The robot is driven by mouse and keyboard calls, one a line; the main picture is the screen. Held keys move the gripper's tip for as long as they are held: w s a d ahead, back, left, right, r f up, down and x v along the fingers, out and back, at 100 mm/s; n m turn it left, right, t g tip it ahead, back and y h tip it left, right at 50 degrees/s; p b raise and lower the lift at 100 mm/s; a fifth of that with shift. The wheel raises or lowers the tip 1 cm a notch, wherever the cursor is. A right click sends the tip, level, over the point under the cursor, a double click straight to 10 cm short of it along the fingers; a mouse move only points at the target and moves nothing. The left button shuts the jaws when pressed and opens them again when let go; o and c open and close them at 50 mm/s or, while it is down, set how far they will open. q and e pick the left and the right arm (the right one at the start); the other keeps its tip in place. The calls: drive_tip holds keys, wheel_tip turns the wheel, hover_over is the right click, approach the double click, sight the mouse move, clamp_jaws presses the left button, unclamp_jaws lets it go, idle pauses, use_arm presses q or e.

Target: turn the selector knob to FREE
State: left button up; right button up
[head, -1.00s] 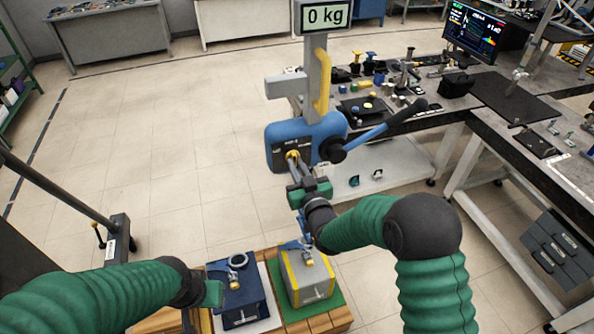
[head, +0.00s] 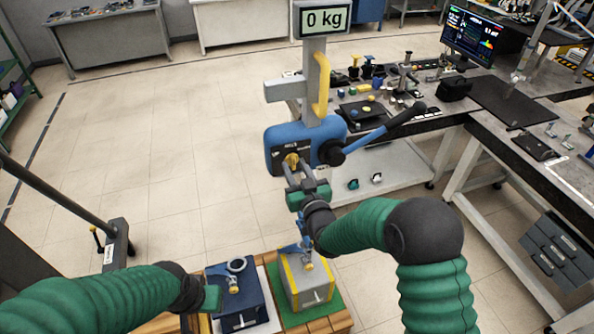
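The brass-yellow selector knob (head: 291,160) sits on the dark front plate of the blue hoist body (head: 290,133). Its lettering is too small to read. My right gripper (head: 298,174) is just in front of the knob, its two grey fingers apart with a gap between them. The fingertips are close to the knob; I cannot tell whether they touch it. My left gripper (head: 212,298) is low at the left, beside the dark blue box, and its fingers cannot be made out.
A display reading 0 kg (head: 325,19) tops the hoist. A blue lever with a black grip (head: 407,113) extends right. A dark blue box (head: 240,305) and a grey box with yellow stripes (head: 308,282) stand below on wooden boards. A cluttered workbench (head: 400,108) is behind.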

drive_tip(key=shift+s+d+f, duration=0.1)
drive_tip(key=shift+s+f, duration=0.05)
drive_tip(key=shift+s, duration=0.1)
drive_tip(key=b+v, duration=0.5)
drive_tip(key=v, duration=1.1)
drive_tip(key=shift+s, duration=0.1)
drive_tip(key=s+d+f+m+g+h+b, duration=0.1)
drive_tip(key=s+d+f+g+h, duration=0.1)
drive_tip(key=d+f+g, duration=0.3)
drive_tip(key=s+d+f+m+g+h+b, duration=0.1)
drive_tip(key=s+d+f+g+h, duration=0.2)
drive_tip(key=f, duration=0.5)
drive_tip(key=s+d+f+g, duration=0.2)
drive_tip(key=s+d+g, duration=0.1)
drive_tip(key=s, duration=0.3)
drive_tip(key=s+d+f+m+g+b, duration=0.1)
drive_tip(key=s+d+f+g, duration=0.1)
drive_tip(key=s, duration=0.5)
drive_tip(key=shift+d+m+g+h, duration=0.3)
drive_tip(key=shift+d+g, duration=0.35)
drive_tip(key=shift+g, duration=0.15)
drive_tip(key=shift+f, duration=0.1)
